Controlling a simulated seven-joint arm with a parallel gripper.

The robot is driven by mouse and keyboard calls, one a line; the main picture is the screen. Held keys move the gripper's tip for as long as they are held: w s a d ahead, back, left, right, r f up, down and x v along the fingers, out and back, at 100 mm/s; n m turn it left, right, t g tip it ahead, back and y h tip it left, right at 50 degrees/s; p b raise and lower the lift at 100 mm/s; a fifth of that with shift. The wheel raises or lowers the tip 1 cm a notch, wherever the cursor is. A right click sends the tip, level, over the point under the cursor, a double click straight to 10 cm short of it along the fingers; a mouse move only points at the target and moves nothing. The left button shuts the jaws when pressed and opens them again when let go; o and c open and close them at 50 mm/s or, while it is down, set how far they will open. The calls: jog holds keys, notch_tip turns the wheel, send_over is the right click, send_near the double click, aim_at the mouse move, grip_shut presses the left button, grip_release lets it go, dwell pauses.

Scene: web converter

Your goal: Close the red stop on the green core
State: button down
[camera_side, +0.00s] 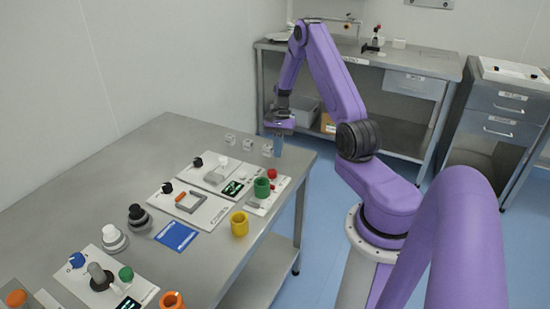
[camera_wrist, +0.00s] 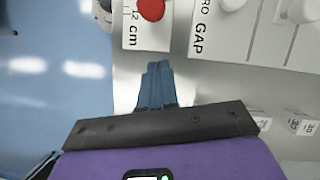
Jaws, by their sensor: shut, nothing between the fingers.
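The red stop (camera_side: 272,174) is a small red knob at the far right end of a white panel on the steel table. The green core (camera_side: 262,188) is an upright green cylinder on the same panel, just in front of the red stop, with a gap between them. In the wrist view the red stop (camera_wrist: 152,9) shows at the top edge beside a "12 cm" marking; the green core is out of that view. My gripper (camera_side: 277,152) is shut and empty near the table's far right corner. Its blue fingers (camera_wrist: 158,68) point toward the red stop, apart from it.
Several small white labelled cubes (camera_side: 230,139) stand left of my gripper. A second panel (camera_side: 190,207) with a grey bracket, a blue card (camera_side: 176,236) and a yellow cup (camera_side: 239,224) lie nearer. The table edge drops to blue floor (camera_wrist: 50,110) beside my fingers.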

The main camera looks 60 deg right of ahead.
aim_at(269, 172)
jog(key=shift+s+a+f, duration=0.1)
jog(key=shift+s+a, duration=0.1)
jog(key=shift+a, duration=0.5)
jog(key=shift+s+a+f, duration=0.1)
jog(key=shift+s+a, duration=0.05)
jog(key=shift+a, duration=0.5)
jog(key=shift+s+a+f, duration=0.1)
jog(key=shift+s+a, duration=0.1)
jog(key=shift+a, duration=0.5)
jog(key=shift+a, duration=1.75)
